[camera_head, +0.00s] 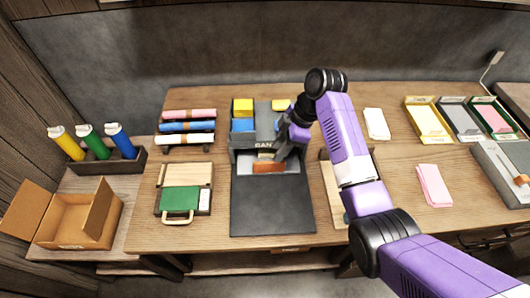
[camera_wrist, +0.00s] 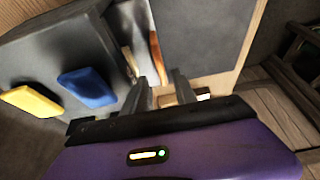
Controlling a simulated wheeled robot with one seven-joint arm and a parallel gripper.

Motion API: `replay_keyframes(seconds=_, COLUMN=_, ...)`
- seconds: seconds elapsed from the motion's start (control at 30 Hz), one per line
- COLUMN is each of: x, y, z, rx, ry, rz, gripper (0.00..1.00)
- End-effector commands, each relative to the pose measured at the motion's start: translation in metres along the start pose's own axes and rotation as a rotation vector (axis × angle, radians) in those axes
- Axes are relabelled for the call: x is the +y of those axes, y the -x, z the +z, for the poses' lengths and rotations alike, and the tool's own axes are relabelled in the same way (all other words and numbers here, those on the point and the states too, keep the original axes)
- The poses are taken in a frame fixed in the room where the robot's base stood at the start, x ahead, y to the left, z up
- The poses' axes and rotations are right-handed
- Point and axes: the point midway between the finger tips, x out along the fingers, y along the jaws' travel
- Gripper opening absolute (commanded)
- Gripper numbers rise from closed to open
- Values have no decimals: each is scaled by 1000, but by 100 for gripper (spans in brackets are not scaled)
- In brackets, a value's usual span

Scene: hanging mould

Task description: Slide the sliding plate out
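The sliding plate appears to be the pale grey plate (camera_head: 287,167) at the front of the dark grey machine (camera_head: 243,140); its edge also shows in the wrist view (camera_wrist: 130,22). An orange-brown bar (camera_head: 268,168), likely its handle, lies across its front and shows in the wrist view (camera_wrist: 155,52). My gripper (camera_head: 280,158) is low over the machine's front, close to the right part of the plate. In the wrist view its two fingers (camera_wrist: 168,72) stand apart with nothing seen between them, just beside the bar's end. My arm hides the machine's right side.
A black mat (camera_head: 272,208) lies clear in front of the machine. Blue (camera_wrist: 87,87) and yellow (camera_wrist: 30,101) blocks sit on the machine. A green-covered case (camera_head: 180,199) is left of the mat, a wooden board (camera_head: 331,185) right. A pink cloth (camera_head: 434,186) lies further right.

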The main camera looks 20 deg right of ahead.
Motion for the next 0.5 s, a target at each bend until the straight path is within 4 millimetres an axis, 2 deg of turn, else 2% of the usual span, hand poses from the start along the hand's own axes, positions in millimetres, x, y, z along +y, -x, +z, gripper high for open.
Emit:
replay_keyframes(seconds=0.17, x=-2, y=-17, z=0, rx=-2, ry=2, rz=-10, gripper=34)
replay_keyframes(seconds=0.5, x=-1, y=-65, z=0, rx=-2, ry=0, rz=-5, gripper=34)
